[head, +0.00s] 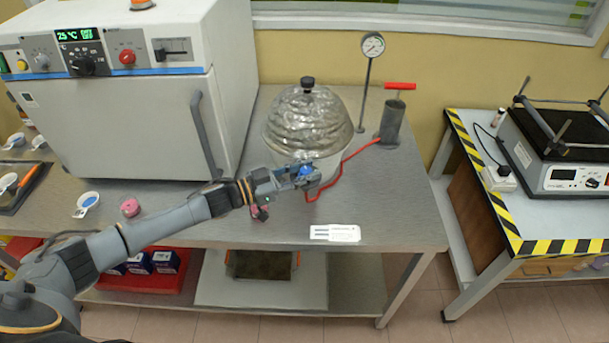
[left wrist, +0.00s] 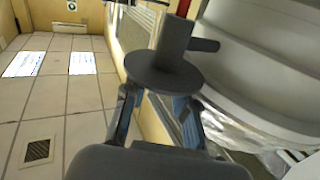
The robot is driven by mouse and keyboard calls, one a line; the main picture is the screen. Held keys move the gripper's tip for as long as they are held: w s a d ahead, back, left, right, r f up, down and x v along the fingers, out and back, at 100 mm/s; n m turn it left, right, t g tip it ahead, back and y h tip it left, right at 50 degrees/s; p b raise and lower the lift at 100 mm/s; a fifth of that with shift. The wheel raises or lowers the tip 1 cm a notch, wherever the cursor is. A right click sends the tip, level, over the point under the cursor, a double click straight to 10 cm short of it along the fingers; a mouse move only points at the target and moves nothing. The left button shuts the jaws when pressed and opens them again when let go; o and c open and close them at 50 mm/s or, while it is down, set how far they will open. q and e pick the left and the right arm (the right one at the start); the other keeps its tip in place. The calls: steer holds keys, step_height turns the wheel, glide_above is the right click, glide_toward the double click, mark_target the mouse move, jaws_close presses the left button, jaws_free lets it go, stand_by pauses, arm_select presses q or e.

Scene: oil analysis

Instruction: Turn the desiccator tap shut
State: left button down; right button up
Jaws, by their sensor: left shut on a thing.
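The desiccator (head: 308,118) stands on the steel bench with a clear domed lid, a dark knob on top and a pale lower bowl. My left gripper (head: 306,174) reaches in from the left to the front of the bowl and mostly hides the tap there. In the left wrist view, a dark grey tap (left wrist: 170,65) with a round disc, a stem and a short side arm sits at my fingertips (left wrist: 158,108), which are shut on it. I cannot tell the tap's turn angle for sure. My right gripper is not in view.
A red hose (head: 340,178) runs from the desiccator's front to the grey hand pump (head: 392,122) with a red handle. A gauge (head: 372,46) stands behind. An oven (head: 125,100) fills the left. A white label card (head: 335,233) lies near the front edge.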

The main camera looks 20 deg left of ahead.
arm_select(q)
steer(key=shift+w+m+g+h+b, duration=0.1)
steer(key=shift+m+g+h+b, duration=0.35)
steer(key=shift+m+g+h, duration=0.2)
steer(key=shift+r, duration=0.1)
steer(key=c, duration=1.5)
jaws_free()
steer(key=shift+o, duration=0.9)
steer(key=shift+d, duration=0.15)
steer(key=shift+a, duration=0.25)
steer(key=v, duration=1.1)
steer(key=shift+a, duration=0.25)
